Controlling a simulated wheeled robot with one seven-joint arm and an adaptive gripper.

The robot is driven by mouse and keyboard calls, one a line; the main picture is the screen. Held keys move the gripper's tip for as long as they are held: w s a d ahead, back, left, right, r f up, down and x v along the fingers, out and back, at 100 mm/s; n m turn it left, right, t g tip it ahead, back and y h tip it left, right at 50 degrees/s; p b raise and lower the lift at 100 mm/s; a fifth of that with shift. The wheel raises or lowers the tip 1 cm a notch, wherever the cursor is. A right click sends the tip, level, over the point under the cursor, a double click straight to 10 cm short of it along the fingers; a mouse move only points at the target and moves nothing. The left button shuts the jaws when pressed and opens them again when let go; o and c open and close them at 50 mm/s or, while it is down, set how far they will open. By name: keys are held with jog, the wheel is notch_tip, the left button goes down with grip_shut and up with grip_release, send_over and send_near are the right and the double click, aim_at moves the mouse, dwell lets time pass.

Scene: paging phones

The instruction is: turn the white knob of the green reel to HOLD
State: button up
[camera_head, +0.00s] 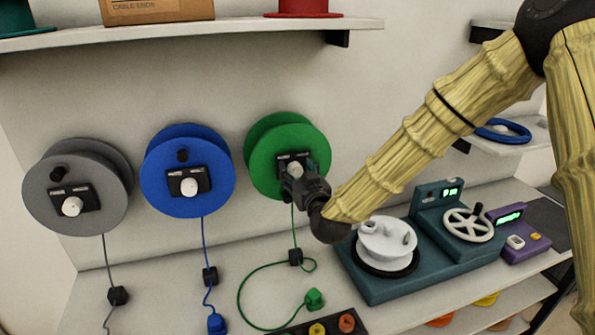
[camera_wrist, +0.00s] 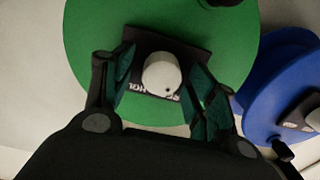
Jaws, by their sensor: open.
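The green reel (camera_head: 260,160) is mounted on the wall, the rightmost of three reels. It fills much of the wrist view (camera_wrist: 90,50). Its white knob (camera_wrist: 161,73) sits on a black label plate (camera_wrist: 193,50). Part of the lettering, which seems to read HOLD, shows upside down at the knob's lower left; the rest is partly hidden. My gripper (camera_wrist: 163,85) is open, with one finger on each side of the knob and a gap visible on both sides. In the head view my gripper (camera_head: 303,178) is in front of the plate and covers much of it.
The blue reel (camera_head: 160,190) hangs close to the left, with the grey reel (camera_head: 98,160) beyond it. A shelf (camera_head: 200,36) runs above. Below, the bench holds a green cord plug (camera_head: 314,299), a teal winder (camera_head: 375,288) and a purple device (camera_head: 527,246).

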jog(key=c, duration=1)
